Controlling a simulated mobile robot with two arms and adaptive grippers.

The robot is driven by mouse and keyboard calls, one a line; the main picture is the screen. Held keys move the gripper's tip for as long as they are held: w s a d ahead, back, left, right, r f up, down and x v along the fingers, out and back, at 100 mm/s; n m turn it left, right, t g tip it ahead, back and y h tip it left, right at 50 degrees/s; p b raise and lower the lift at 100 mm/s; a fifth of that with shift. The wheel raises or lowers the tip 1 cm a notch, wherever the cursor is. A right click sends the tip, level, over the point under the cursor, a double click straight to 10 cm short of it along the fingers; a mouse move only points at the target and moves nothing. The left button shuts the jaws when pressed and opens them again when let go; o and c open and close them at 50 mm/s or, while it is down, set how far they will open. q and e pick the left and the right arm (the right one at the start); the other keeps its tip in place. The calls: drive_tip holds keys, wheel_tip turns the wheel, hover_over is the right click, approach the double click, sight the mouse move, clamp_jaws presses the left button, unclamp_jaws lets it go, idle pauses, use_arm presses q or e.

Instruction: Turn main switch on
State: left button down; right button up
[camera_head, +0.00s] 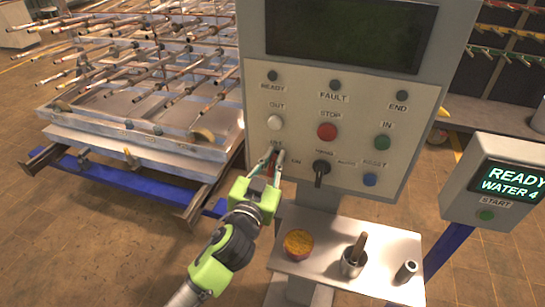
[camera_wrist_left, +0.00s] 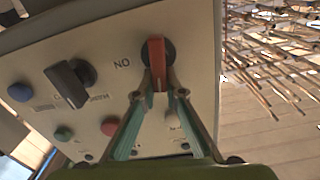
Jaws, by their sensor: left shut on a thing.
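The main switch shows in the left wrist view as a red handle (camera_wrist_left: 156,50) on a dark round base, with an ON label beside it. The handle lines up with the vertical of that picture. My left gripper (camera_wrist_left: 158,82) is shut on the red handle, one finger on each side. In the head view my left gripper (camera_head: 274,158) is at the lower left of the grey control panel (camera_head: 300,105). There its fingers hide most of the switch. My right gripper is in neither view.
A black selector switch (camera_head: 321,168) is right of my left gripper, with a red STOP button (camera_head: 327,131) above and a blue button (camera_head: 370,180) further right. A rod-covered rack (camera_head: 140,100) stands left.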

sight(287, 159)
use_arm(q)
drive_tip(key=f+m, duration=0.1)
drive_tip(key=m, duration=0.4)
drive_tip(key=d+m+p, duration=0.1)
drive_tip(key=m, duration=0.4)
drive_tip(key=d+f+m+p, duration=0.1)
drive_tip(key=m, duration=0.4)
drive_tip(key=shift+s+d+f, duration=0.1)
drive_tip(key=shift+s+f, duration=0.2)
drive_tip(key=shift+s, duration=0.05)
drive_tip(key=shift+f+m, duration=0.1)
drive_tip(key=shift+m, duration=0.5)
drive_tip(key=c, duration=2.1)
unclamp_jaws()
